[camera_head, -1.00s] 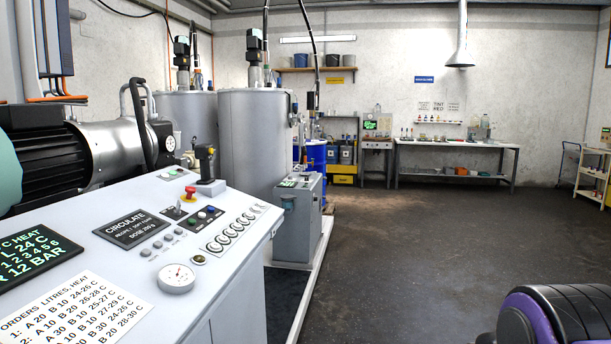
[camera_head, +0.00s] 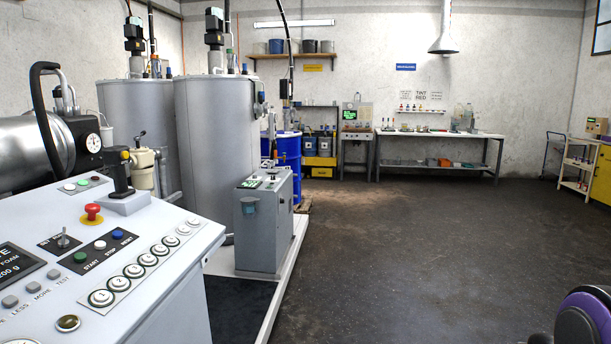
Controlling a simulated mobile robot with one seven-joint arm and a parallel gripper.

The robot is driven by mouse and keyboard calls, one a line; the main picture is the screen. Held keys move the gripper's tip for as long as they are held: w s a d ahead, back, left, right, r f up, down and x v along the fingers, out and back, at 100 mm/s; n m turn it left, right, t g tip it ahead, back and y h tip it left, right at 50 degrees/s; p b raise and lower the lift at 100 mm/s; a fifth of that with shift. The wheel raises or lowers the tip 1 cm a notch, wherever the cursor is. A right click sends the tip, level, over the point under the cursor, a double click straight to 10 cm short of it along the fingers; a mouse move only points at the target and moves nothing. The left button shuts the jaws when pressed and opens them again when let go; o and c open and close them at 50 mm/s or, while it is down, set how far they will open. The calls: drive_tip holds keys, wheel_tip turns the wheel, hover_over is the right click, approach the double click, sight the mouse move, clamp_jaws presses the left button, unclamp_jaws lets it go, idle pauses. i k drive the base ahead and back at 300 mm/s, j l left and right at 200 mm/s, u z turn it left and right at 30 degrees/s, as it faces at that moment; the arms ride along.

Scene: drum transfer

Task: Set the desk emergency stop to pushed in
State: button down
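The desk emergency stop is a red mushroom button (camera_head: 93,211) on a yellow base, on the sloping top of the grey control desk (camera_head: 190,240) at the left. It stands just left of the black joystick (camera_head: 118,172) and above the toggle switch and the start, stop and reset buttons. From this angle I cannot tell whether it is raised or pushed in. A purple and black rounded part at the lower right edge seems to be my arm; my gripper is not in view, so nothing of it is near the button.
A grey pedestal cabinet (camera_head: 263,225) stands on a pale-edged platform right of the desk. Two tall grey tanks (camera_head: 217,140) and a blue drum (camera_head: 289,155) are behind. A workbench (camera_head: 440,136) lines the back wall. The dark floor (camera_head: 400,240) at centre and right is clear.

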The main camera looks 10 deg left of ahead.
sight(92, 209)
drive_tip(key=i+u, duration=0.15)
drive_tip(key=i, duration=0.45)
drive_tip(key=i+l+u, duration=0.15)
drive_tip(key=i, duration=0.4)
drive_tip(key=i+u, duration=0.45)
drive_tip(key=u, duration=0.3)
drive_tip(key=i+u, duration=0.45)
drive_tip(key=u, duration=0.3)
drive_tip(key=i+u, duration=0.1)
drive_tip(key=u, duration=0.35)
drive_tip(key=i+u, duration=0.15)
drive_tip(key=u, duration=0.25)
drive_tip(key=i+l+u, duration=0.15)
drive_tip(key=u, duration=0.3)
drive_tip(key=k+j+z, duration=0.1)
drive_tip(key=j+z, duration=0.15)
drive_tip(key=j, duration=0.4)
drive_tip(key=i+l+u, duration=0.15)
drive_tip(key=l, duration=0.2)
drive_tip(key=l+u, duration=0.1)
drive_tip(key=l, duration=0.2)
